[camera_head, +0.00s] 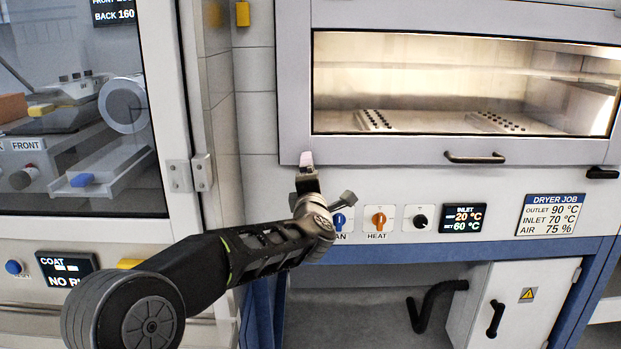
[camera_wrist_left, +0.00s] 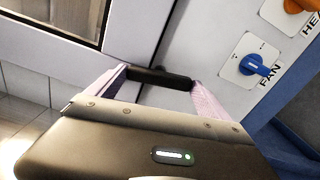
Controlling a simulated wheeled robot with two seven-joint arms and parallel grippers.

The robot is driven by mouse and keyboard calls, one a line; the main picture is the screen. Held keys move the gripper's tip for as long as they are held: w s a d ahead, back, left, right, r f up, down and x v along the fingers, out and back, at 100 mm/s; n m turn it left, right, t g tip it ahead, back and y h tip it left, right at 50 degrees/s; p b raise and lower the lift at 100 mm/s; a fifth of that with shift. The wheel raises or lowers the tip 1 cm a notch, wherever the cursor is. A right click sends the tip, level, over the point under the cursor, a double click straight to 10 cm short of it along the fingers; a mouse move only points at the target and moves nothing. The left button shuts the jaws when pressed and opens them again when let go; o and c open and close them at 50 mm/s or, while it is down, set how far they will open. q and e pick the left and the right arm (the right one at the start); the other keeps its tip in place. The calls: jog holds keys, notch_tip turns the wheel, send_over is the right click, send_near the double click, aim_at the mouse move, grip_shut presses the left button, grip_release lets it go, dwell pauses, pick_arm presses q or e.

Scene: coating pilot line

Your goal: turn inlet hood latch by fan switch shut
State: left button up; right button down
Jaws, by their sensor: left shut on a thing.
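The inlet hood latch by the fan switch is a short black bar (camera_wrist_left: 160,78) in the left wrist view. It lies between the two pale fingers of my left gripper (camera_wrist_left: 160,84), which is shut on it. There the bar appears at a steep angle to the hood's lower edge. In the head view my left gripper (camera_head: 306,165) is at the hood's lower left corner and hides the latch. The inlet hood (camera_head: 400,152) is down over the lit chamber. The blue fan switch (camera_head: 339,219) is just below and right of the gripper; it also shows in the wrist view (camera_wrist_left: 255,65). My right gripper is not in view.
A second black latch (camera_head: 602,173) lies level at the hood's right end. The hood handle (camera_head: 474,158) is between them. The orange heat switch (camera_head: 379,220) and a black knob (camera_head: 420,221) are right of the fan switch. A glazed coater cabinet (camera_head: 172,110) stands left.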

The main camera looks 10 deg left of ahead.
pick_arm(q)
jog(key=shift+m, duration=1)
jog(key=shift+f, duration=0.1)
jog(key=o, duration=1.1)
jog(key=shift+d, duration=0.1)
jog(key=shift+s, duration=0.15)
jog(key=b+v, duration=0.1)
jog(key=v, duration=0.6)
jog(key=shift+s, duration=0.25)
jog(key=shift+d, duration=0.1)
